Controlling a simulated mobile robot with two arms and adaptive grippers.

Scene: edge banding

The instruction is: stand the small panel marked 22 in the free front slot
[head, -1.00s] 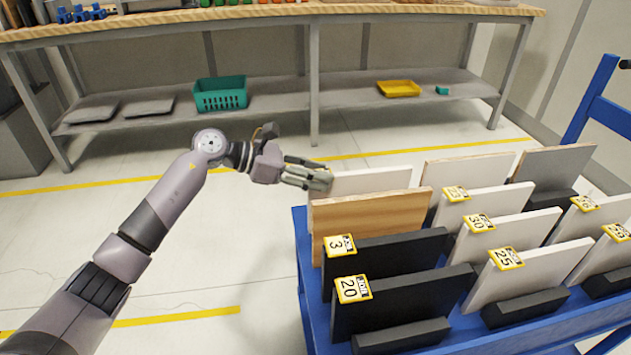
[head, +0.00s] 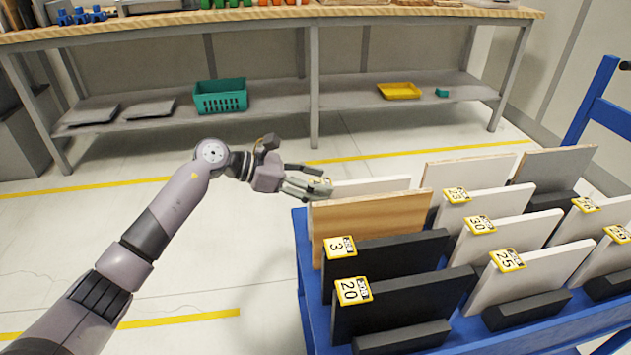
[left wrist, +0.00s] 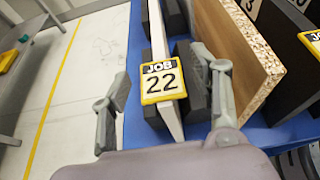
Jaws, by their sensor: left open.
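The small panel marked 22 is a thin white board (head: 372,186) standing upright at the back left of the blue cart. In the left wrist view its yellow JOB 22 label (left wrist: 162,82) faces me, with the board running away behind it. My left gripper (head: 318,182) is at the panel's left end; in the left wrist view the open gripper (left wrist: 163,78) has one finger on each side of the panel, with a visible gap on the left. My right gripper is out of view. I cannot make out a free front slot.
A wood-faced panel (head: 370,218) stands close in front of panel 22. Black panels 3 (head: 390,258) and 20 (head: 405,302) stand nearer. Several white panels fill the cart's right side. The floor left of the blue cart (head: 306,290) is clear; a workbench (head: 270,22) stands behind.

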